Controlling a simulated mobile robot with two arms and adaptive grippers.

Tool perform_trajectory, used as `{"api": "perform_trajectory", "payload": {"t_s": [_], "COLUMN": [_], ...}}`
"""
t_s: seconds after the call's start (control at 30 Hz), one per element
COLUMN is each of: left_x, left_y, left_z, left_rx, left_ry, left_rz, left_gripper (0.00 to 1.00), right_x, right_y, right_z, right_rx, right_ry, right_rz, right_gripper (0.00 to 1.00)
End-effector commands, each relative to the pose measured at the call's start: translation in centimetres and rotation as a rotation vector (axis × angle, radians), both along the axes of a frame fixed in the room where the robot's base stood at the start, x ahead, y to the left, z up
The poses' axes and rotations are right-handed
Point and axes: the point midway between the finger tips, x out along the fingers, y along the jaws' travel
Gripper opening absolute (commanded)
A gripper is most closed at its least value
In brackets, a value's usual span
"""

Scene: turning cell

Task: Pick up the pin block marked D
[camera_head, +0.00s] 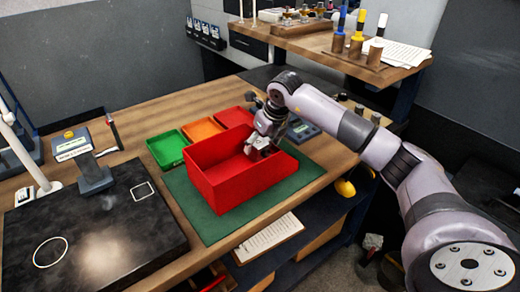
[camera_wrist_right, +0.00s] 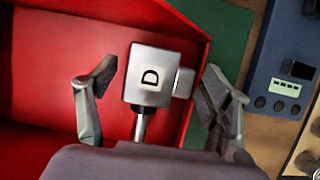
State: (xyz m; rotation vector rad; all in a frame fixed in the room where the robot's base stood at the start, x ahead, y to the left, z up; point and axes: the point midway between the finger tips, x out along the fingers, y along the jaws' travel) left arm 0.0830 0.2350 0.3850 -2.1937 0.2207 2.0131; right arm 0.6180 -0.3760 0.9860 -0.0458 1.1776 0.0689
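The pin block marked D (camera_wrist_right: 150,72) is a grey metal block with a black letter D, a side boss on its right and a pin at its lower end in the right wrist view. It is in or above the red bin (camera_head: 225,186); whether it touches the bin floor I cannot tell. My right gripper (camera_head: 258,146) reaches into the bin from the right. In the right wrist view its two fingers (camera_wrist_right: 159,68) stand apart, one on each side of the block, with gaps showing. My left gripper is not in view.
The red bin stands on a green mat (camera_head: 190,208). Green (camera_head: 167,148), orange (camera_head: 202,130) and red trays lie behind it. A dark plate (camera_head: 100,245) with a label stand (camera_head: 92,170) is at left. A blue-grey device (camera_wrist_right: 280,65) sits right of the bin.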

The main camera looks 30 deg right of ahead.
Motion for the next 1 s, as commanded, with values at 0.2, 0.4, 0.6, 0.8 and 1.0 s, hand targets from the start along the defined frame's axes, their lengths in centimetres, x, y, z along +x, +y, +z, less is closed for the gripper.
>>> {"api": "perform_trajectory", "payload": {"t_s": [0.2, 0.4, 0.6, 0.8, 1.0], "left_x": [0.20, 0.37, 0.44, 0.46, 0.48], "left_y": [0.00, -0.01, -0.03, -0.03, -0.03], "left_z": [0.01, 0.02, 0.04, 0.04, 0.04], "left_rx": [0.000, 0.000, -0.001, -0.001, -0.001], "left_ry": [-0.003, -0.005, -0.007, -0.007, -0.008], "left_rz": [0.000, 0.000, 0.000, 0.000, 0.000], "left_gripper": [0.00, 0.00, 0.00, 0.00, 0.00], "right_x": [-0.01, 0.00, -0.01, -0.01, 0.00], "right_y": [-0.01, -0.02, -0.02, -0.03, -0.03], "right_z": [0.05, 0.06, 0.07, 0.07, 0.08], "right_rx": [0.000, 0.000, 0.000, 0.000, 0.000], "right_ry": [0.000, 0.000, 0.000, 0.000, 0.000], "right_rz": [0.000, 0.000, 0.000, 0.000, 0.000], "right_gripper": [0.56, 0.42, 0.29, 0.15, 0.02]}}
